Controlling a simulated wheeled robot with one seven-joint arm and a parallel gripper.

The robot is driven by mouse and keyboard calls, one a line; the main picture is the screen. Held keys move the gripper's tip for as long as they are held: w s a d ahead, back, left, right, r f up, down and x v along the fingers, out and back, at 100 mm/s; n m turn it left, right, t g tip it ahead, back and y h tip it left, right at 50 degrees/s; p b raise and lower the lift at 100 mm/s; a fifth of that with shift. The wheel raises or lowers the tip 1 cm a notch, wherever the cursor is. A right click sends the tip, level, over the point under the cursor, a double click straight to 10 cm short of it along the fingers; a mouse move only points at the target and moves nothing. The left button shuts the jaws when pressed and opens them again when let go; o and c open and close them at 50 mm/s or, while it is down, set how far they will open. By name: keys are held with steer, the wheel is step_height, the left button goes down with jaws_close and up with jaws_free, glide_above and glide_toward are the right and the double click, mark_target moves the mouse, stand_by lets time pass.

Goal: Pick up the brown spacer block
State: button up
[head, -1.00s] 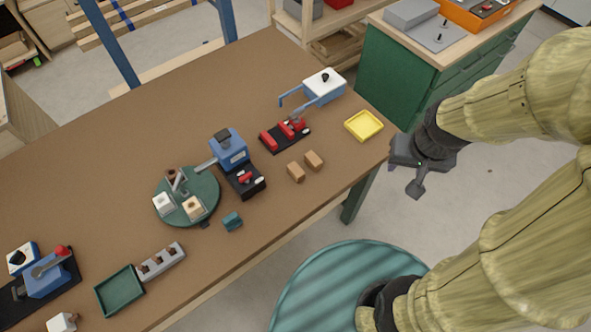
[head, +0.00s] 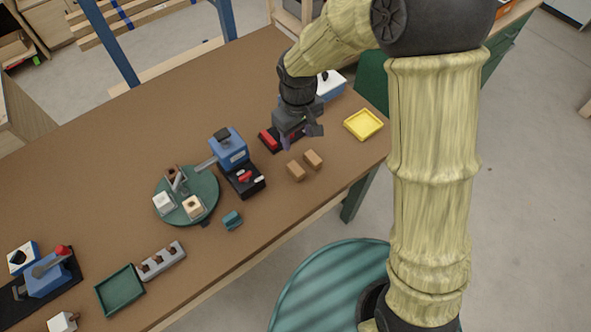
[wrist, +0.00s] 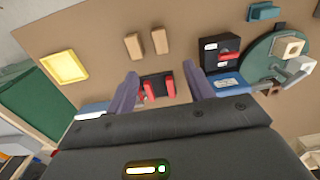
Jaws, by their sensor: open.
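Two brown blocks lie side by side on the brown table, a small gap between them. In the head view one brown block (head: 296,171) is nearer the front edge and the other brown block (head: 313,159) is to its right. The wrist view also shows both, the left block (wrist: 133,46) and the right block (wrist: 160,41), beyond my fingertips. I cannot tell which one is the spacer block. My gripper (head: 302,142) is open and empty, above the table by the red-and-black fixture. Its two fingers (wrist: 162,82) show apart in the wrist view.
A red-and-black fixture (wrist: 155,88) sits under my fingers. A yellow tray (head: 363,125) is right of the blocks. A blue device with a black base (head: 246,183) and a green turntable (head: 205,187) stand left. The table in front of the blocks is clear.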

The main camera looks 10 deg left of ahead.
steer(key=p, duration=0.1)
glide_above(296, 168)
steer(key=f, duration=1.2)
steer(key=shift+s+d+f, duration=0.1)
steer(key=shift+s+d, duration=0.2)
steer(key=shift+s, duration=0.05)
steer(key=shift+f, duration=0.1)
steer(key=shift+w+a+f+p, duration=0.1)
steer(key=shift+f+p, duration=0.25)
steer(key=shift+f, duration=0.5)
steer(key=shift+w+a+f+p, duration=0.15)
steer(key=shift+f+p, duration=0.15)
steer(key=shift+f, duration=0.55)
steer(key=shift+w+a+f+p, duration=0.1)
steer(key=shift+f+p, duration=0.25)
steer(key=shift+f, duration=0.5)
steer(key=shift+c, duration=0.2)
steer(key=c, duration=1.1)
